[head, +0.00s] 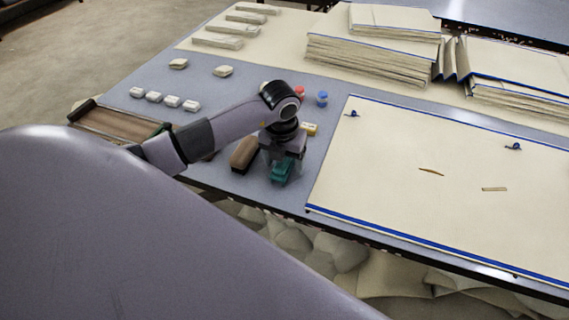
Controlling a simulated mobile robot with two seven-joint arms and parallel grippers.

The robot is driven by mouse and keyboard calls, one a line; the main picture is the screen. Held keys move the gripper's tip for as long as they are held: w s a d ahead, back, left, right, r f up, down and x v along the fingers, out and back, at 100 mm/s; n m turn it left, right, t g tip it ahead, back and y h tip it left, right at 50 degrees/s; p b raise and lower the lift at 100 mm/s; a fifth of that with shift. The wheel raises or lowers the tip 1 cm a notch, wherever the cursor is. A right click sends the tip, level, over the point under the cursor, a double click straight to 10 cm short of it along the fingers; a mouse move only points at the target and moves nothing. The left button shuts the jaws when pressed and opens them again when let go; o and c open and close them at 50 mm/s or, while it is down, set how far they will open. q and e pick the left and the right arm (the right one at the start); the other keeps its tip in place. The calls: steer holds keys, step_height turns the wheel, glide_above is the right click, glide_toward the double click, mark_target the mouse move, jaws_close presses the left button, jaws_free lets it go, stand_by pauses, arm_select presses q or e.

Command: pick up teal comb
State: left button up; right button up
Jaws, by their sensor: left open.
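The teal comb (282,171) lies on the blue-grey table close to its front edge, left of the cream cloth. It shows as a small teal shape, partly hidden by my left gripper (283,160). My left arm comes in from the left and bends down, so the gripper points down right over the comb. Its jaws are open. I cannot tell whether the fingers touch the comb. My right gripper is not in view.
A brown block (244,155) stands just left of my gripper. A yellow piece (309,129), a red item (299,92) and a blue item (322,98) are behind it. The cream cloth (430,215) lies flat on the right. Cloth stacks (375,62) fill the back.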

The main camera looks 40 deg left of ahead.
arm_select(q)
steer(key=c, duration=1.2)
steer(key=shift+o, duration=0.2)
step_height(320, 180, up, 20)
steer(key=p, duration=0.1)
steer(key=shift+o, duration=0.6)
steer(key=shift+f, duration=0.1)
